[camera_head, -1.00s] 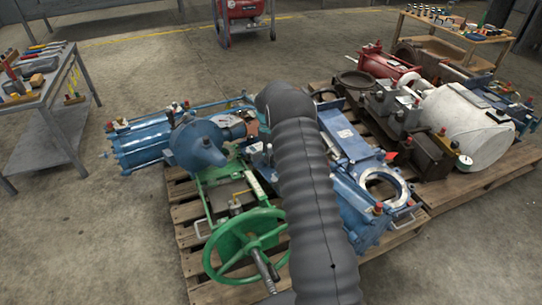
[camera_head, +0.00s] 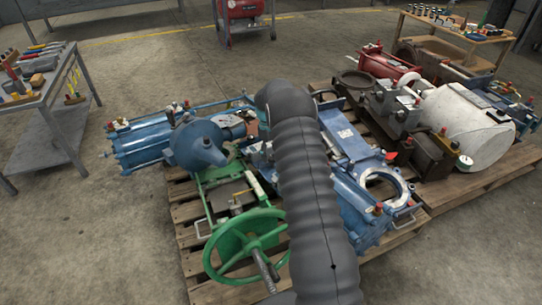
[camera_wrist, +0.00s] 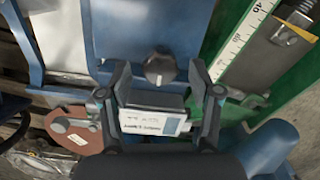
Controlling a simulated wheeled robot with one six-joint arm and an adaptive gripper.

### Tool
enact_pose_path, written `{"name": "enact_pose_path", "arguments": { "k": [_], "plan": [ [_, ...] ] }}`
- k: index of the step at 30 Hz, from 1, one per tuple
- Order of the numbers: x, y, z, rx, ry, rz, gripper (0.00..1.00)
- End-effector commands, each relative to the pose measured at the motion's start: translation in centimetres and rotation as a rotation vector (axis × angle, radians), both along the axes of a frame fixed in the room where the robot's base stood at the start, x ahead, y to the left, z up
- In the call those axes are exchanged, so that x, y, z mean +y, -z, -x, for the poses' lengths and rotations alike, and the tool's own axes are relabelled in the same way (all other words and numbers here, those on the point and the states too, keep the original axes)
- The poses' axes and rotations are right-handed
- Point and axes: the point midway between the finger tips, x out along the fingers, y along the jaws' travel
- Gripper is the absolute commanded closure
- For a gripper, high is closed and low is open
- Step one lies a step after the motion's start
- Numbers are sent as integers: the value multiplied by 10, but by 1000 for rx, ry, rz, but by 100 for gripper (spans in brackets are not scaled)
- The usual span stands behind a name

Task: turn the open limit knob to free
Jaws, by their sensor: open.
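The open limit knob (camera_wrist: 159,68) is a dark round knob with a pale pointer line, on a blue panel (camera_wrist: 120,25) in the wrist view. My gripper (camera_wrist: 160,80) is open, with one finger on each side of the knob and gaps to both. I cannot tell how deep the fingertips reach. Below the knob is a label plate (camera_wrist: 150,123) with print too small to read. In the head view my grey arm hides the knob and the gripper.
A green handwheel (camera_head: 245,243) and blue valve parts (camera_head: 205,147) lie on a wooden pallet (camera_head: 190,240). A white ruled scale (camera_wrist: 240,40) is right of the knob. A white cylinder (camera_head: 470,125) lies at the right. A tool table (camera_head: 40,85) stands at the left.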

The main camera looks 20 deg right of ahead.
Motion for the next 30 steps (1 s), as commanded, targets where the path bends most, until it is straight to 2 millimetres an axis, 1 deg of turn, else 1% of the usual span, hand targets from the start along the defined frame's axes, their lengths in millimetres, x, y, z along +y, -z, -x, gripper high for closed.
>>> {"name": "enact_pose_path", "arguments": {
  "k": [12,15,18,21,30],
  "plan": [
    [3,-77,-14,-3,-1,1,37],
    [3,-91,-16,-3,-1,1,37],
    [4,-102,-18,-2,-1,0,37],
    [4,-107,-18,-1,-1,-1,37],
    [4,-110,-18,0,-1,0,37]
  ]
}}
